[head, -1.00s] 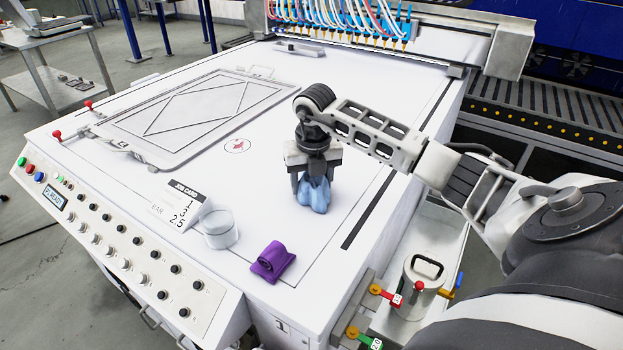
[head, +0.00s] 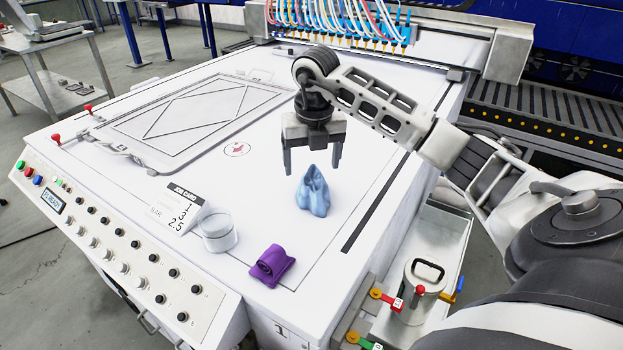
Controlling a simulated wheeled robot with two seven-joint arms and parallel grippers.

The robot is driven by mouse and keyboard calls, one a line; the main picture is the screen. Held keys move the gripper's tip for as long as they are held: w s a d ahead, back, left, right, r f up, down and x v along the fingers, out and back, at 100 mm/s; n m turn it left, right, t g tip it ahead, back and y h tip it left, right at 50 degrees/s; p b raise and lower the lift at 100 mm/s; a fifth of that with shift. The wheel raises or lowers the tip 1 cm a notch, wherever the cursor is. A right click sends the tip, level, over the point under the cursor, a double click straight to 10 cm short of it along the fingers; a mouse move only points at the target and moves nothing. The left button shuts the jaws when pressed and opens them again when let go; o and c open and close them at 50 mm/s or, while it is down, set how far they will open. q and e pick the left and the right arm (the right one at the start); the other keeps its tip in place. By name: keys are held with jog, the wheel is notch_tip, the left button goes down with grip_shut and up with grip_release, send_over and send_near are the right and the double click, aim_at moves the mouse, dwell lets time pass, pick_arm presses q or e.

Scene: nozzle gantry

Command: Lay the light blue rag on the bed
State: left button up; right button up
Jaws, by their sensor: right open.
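The light blue rag (head: 313,193) stands as a crumpled, peaked bundle on the white bed (head: 262,190), right of the middle. My right gripper (head: 312,171) is open above the rag, fingers pointing down, with the fingertips at about the height of the rag's top or higher. The fingers appear clear of the rag, and nothing is between them. My left gripper is not in view.
A folded purple rag (head: 271,265), a clear jar (head: 218,231) and a job card (head: 174,208) are near the bed's front edge. A framed screen (head: 190,115) lies at the left. A nozzle gantry (head: 345,25) spans the back. A tray with a metal can (head: 418,290) is at the right.

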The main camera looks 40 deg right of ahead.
aim_at(313, 186)
jog(key=r, duration=0.5)
jog(key=shift+s+a, duration=0.15)
jog(key=shift+s, duration=0.15)
